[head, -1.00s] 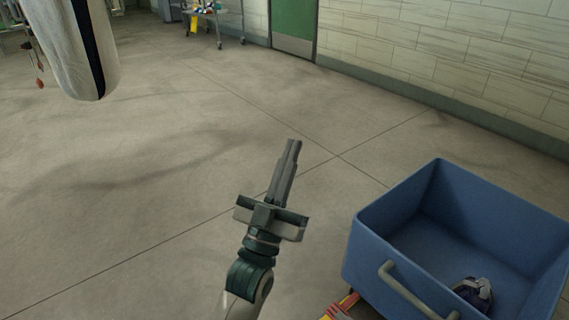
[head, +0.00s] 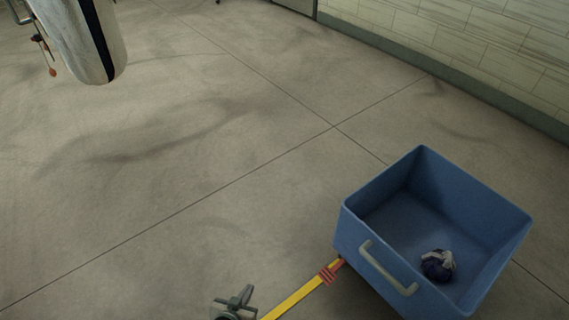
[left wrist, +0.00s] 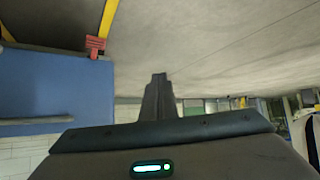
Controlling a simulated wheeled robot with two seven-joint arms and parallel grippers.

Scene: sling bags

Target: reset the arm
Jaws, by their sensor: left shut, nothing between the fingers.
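My left gripper (head: 236,300) shows low in the head view, at the bottom edge, to the left of the blue bin. Its fingers (left wrist: 159,98) are shut together and empty in the left wrist view. My right gripper is not in either view.
A blue bin (head: 365,235) with a grey handle stands on the floor at the right, with a dark and white item (head: 438,265) inside. A yellow strip with a red part (head: 327,275) runs beside it. A white and black hanging bag (head: 75,40) is at upper left. The middle floor is clear.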

